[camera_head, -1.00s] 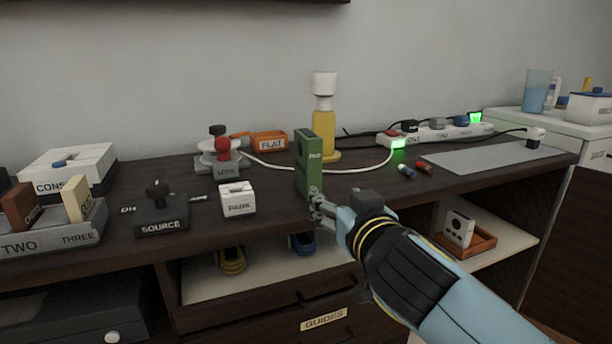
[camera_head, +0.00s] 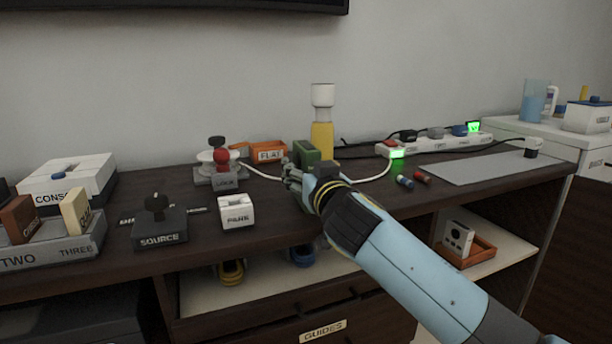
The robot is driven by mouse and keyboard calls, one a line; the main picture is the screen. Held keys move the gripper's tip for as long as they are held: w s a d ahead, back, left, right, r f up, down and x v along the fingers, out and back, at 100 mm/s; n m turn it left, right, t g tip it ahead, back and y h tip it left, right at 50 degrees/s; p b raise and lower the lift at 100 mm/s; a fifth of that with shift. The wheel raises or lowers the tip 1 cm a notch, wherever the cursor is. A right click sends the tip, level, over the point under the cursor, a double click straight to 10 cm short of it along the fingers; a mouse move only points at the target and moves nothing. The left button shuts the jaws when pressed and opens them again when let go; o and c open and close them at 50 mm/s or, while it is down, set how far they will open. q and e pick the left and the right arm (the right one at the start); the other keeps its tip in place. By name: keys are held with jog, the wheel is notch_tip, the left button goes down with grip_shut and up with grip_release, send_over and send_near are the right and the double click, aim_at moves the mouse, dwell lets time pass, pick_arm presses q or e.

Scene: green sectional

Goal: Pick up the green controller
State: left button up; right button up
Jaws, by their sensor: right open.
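The green controller (camera_head: 304,152) is an upright green block on the dark tabletop, in front of the yellow bottle-shaped object (camera_head: 322,138). Only its upper part shows clearly; my right gripper and wrist hide most of its lower part. My right gripper (camera_head: 291,178) is open, its fingers at the controller's front and left side. I cannot tell whether they touch it. My left gripper is not in view.
A white PARK box (camera_head: 237,212) and a dark SOURCE joystick (camera_head: 160,222) stand to the left. The LOCK device (camera_head: 218,172) and orange FLAT box (camera_head: 268,152) are behind. A white power strip (camera_head: 440,140) and grey mat (camera_head: 485,168) lie right.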

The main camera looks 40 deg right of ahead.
grip_shut()
dwell(0.3)
